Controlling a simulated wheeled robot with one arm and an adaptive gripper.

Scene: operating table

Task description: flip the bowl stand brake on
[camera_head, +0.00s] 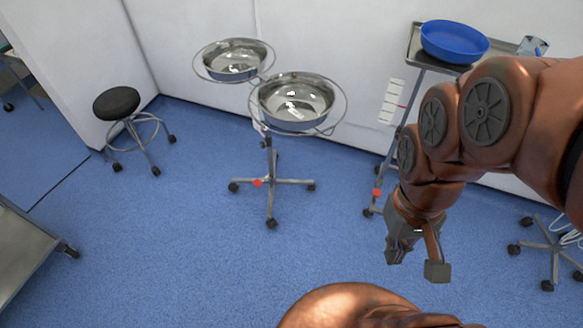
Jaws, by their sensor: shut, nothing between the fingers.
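The bowl stand (270,205) stands upright on the blue floor near the wall, left of my gripper. It carries two steel bowls in rings, one at the front right (296,104) and one at the back left (237,62). Its low base has legs on dark casters. A small red brake lever (257,183) shows on the left leg; its exact position is too small to tell. My gripper (416,265) is shut and empty, pointing down, to the right of the stand and well apart from it.
A tray stand (415,52) with a blue basin (454,42) is at the upper right, with another red part (377,193) low on it. A black stool (117,103) stands left. A metal table (25,250) edges in lower left. The floor between (200,250) is clear.

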